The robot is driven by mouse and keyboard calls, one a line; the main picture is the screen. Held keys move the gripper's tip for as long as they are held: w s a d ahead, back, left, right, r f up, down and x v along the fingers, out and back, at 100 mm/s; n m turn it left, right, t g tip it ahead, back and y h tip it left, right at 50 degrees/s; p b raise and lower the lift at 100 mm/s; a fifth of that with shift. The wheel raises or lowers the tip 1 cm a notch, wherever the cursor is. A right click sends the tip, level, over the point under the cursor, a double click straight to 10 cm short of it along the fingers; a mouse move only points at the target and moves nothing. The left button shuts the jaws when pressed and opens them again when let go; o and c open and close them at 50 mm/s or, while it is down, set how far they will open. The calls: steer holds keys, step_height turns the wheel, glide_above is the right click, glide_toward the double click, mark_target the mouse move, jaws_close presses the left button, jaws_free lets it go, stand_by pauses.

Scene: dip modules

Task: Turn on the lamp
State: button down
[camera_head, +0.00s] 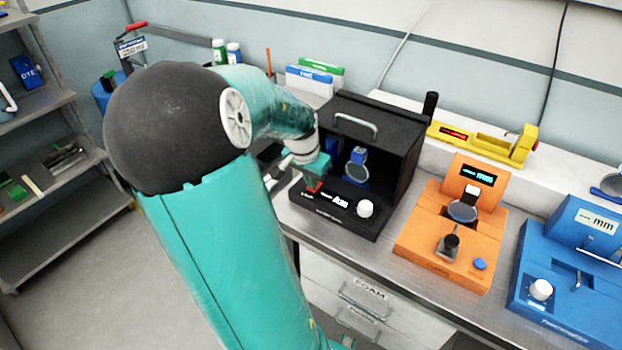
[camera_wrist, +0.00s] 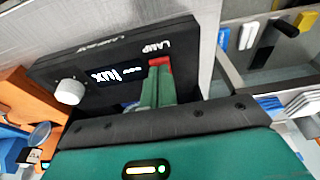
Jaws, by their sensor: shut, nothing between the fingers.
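The lamp device is a black box (camera_head: 387,118) with an open front, a handle on top and a low front panel. The panel has a lit "lux" display (camera_wrist: 118,76), a white knob (camera_wrist: 69,92) and a red switch (camera_wrist: 160,62) beside the word LAMP. The red switch also shows in the head view (camera_head: 314,186). My gripper (camera_wrist: 156,82) is shut and empty, its green fingertips right at the red switch and partly covering it. I cannot tell whether they press it. A small round blue-rimmed holder (camera_head: 357,155) stands inside the box.
An orange device (camera_head: 420,235) stands to the right of the black box, with a blue device (camera_head: 560,300) farther right. A yellow instrument (camera_head: 480,143) lies on the ledge behind. Steel shelves (camera_head: 60,225) stand at the left, with clear floor between them and the bench.

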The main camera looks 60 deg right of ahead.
steer(key=shift+a+f, duration=0.25)
steer(key=shift+f, duration=0.3)
steer(key=shift+d+r, duration=0.1)
steer(key=shift+d, duration=0.05)
steer(key=shift+s+d+r, duration=0.1)
steer(key=shift+d+r, duration=0.2)
steer(key=shift+d, duration=0.35)
steer(key=shift+r, duration=0.1)
